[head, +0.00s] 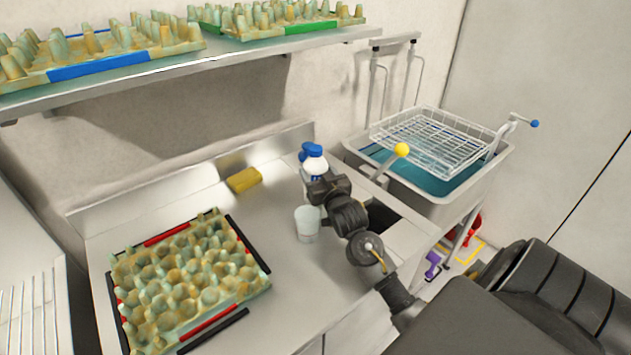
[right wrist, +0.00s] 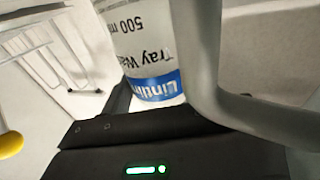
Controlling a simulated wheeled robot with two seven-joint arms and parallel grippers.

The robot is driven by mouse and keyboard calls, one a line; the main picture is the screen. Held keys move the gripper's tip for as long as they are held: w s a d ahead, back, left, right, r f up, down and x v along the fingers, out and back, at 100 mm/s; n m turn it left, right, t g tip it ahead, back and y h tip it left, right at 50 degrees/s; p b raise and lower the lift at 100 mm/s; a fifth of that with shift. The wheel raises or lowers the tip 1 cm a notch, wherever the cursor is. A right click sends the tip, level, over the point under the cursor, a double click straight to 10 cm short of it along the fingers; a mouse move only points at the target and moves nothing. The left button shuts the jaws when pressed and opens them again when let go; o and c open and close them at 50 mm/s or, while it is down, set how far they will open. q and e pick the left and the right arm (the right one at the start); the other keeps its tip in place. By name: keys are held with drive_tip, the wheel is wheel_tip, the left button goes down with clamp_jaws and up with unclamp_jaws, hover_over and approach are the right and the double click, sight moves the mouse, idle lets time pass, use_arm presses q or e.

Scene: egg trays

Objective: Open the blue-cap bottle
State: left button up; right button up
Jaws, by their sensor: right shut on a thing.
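A white bottle with a blue cap (head: 314,150) stands upright at the back of the steel counter. My right gripper (head: 318,182) is at the bottle's body, below the cap, and is shut on it. In the right wrist view the bottle's body (right wrist: 150,50) fills the upper middle, its label upside down with "500 ml" and a blue band. The cap is out of that view. The gripper hides the lower part of the bottle in the head view. My left gripper is not in view.
A clear cup (head: 307,223) stands just in front of the bottle. A second blue thing (head: 304,149) is partly hidden behind it. A yellow sponge (head: 244,180) and an egg tray (head: 262,282) lie left. A sink with a wire basket (head: 440,140) and yellow-knobbed lever (head: 401,150) is right.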

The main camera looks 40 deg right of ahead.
sight(319, 165)
drive_tip(key=shift+r, duration=0.1)
drive_tip(key=shift+r, duration=0.45)
wheel_tip(319, 165, up, 2)
drive_tip(key=shift+r+b, duration=0.1)
drive_tip(key=shift+b, duration=0.6)
drive_tip(key=s+a+r+p, duration=0.1)
drive_tip(key=s+a+r, duration=0.1)
drive_tip(key=s+r, duration=0.1)
drive_tip(key=s+a+r+p, duration=0.2)
drive_tip(key=s+a+r, duration=0.1)
drive_tip(key=s, duration=0.1)
drive_tip(key=s+a+r+p, duration=0.1)
drive_tip(key=s+a+r, duration=0.2)
drive_tip(key=s+r, duration=0.1)
drive_tip(key=shift+s+a+p, duration=0.15)
drive_tip(key=shift+a+p, duration=0.05)
drive_tip(key=shift+p, duration=0.2)
drive_tip(key=shift+f, duration=0.1)
